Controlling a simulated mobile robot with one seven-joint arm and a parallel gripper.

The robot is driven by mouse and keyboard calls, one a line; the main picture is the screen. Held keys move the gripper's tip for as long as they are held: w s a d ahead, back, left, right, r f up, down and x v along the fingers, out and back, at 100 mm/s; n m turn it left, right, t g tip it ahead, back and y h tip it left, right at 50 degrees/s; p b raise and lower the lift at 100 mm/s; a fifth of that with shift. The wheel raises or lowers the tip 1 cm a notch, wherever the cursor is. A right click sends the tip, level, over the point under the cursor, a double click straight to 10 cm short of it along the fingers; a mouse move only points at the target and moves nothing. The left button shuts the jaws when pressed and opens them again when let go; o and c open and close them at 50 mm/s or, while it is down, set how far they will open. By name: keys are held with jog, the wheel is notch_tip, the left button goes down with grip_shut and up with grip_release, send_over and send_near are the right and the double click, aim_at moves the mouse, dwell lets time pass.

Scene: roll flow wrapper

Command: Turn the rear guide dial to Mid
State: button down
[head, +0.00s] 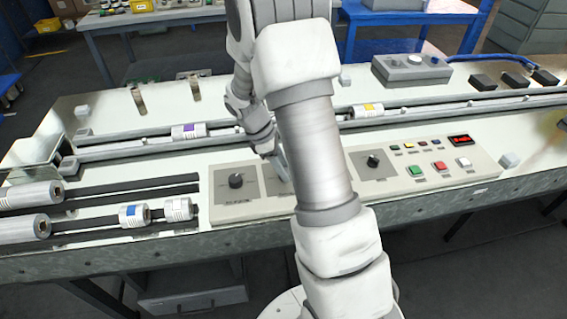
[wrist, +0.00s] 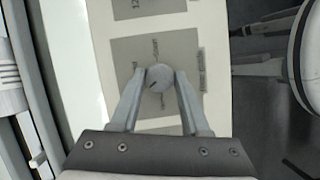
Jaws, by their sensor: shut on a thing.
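The rear guide dial (wrist: 160,78) is a round grey knob on a grey square plate of the control panel, in the middle of the wrist view. A dark pointer mark shows on its lower left. Small labels stand around it, too blurred to read surely. My gripper (wrist: 160,82) has one finger on each side of the knob and is shut on it. In the head view my gripper (head: 281,164) reaches down to the panel (head: 440,177), and my arm hides the dial there.
Another black dial (head: 236,180) sits on the panel to the left, and one more (head: 373,160) to the right. A green button (head: 410,170), a red button (head: 437,165) and a red display (head: 460,139) are at the panel's right. Rails with rolls run behind.

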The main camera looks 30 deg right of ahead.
jog(key=m+g+p, duration=0.1)
jog(key=m, duration=0.2)
jog(key=m+y+p, duration=0.1)
jog(key=m, duration=0.2)
jog(key=shift+w+d+g+y, duration=0.1)
jog(key=shift+g+y, duration=0.2)
jog(key=shift+g, duration=0.1)
jog(key=m+y, duration=0.1)
jog(key=m, duration=0.2)
jog(key=m+y+p, duration=0.1)
jog(key=m, duration=0.2)
jog(key=shift+d, duration=0.15)
jog(key=shift+c, duration=1.9)
grip_release()
jog(key=shift+g, duration=0.3)
jog(key=shift+w+r, duration=0.1)
jog(key=p+v, duration=0.1)
jog(key=v, duration=1.6)
jog(key=shift+d, duration=0.2)
